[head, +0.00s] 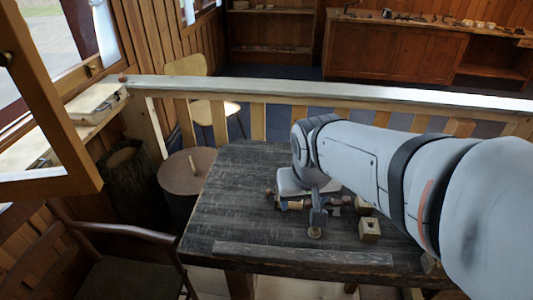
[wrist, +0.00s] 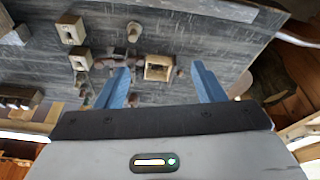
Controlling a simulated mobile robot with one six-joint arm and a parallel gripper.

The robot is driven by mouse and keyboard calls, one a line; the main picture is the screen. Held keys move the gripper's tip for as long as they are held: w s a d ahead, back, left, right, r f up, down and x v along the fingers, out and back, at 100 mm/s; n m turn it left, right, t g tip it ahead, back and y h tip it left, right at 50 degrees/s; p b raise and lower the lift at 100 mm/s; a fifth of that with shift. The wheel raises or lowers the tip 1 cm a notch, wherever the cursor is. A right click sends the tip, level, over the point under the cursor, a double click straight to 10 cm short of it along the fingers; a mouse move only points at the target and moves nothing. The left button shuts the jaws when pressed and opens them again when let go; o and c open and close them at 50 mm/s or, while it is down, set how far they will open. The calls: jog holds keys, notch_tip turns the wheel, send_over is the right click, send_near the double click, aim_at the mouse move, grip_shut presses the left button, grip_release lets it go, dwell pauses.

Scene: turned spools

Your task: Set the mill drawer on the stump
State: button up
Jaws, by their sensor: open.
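The mill drawer looks like the small open wooden box (wrist: 158,68) with a knob on its right side, lying on the dark table; it also shows in the head view (head: 293,204). My gripper (wrist: 161,66) is open, one blue finger on either side of the drawer and apart from it. In the head view my gripper (head: 294,197) is low over the table, partly hidden by my arm. The stump (head: 129,185) looks like the dark rough log with a paler top standing on the floor left of the table.
A round brown drum (head: 186,172) with a peg on top stands between log and table. Wooden blocks with holes (head: 370,229) and a turned spool (wrist: 133,31) lie close to the drawer. A chair (head: 125,255) is at lower left, a railing (head: 300,92) behind.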

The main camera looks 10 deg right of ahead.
jog(key=shift+o, duration=0.4)
jog(key=w+f, duration=0.2)
jog(key=w, duration=0.3)
jog(key=w+f+m+h, duration=0.1)
jog(key=w+f, duration=0.2)
jog(key=w, duration=0.3)
jog(key=shift+d+f+m, duration=0.2)
jog(key=shift+f+m, duration=0.1)
jog(key=m, duration=0.1)
send_near(273, 193)
jog(key=f, duration=0.2)
jog(key=shift+t, duration=0.4)
jog(key=b+x, duration=0.1)
jog(key=x, duration=0.6)
jog(key=shift+w+d+f, duration=0.15)
jog(key=shift+d+f, duration=0.05)
jog(key=shift+f, duration=0.05)
jog(key=shift+r, duration=0.1)
jog(key=c, duration=1.3)
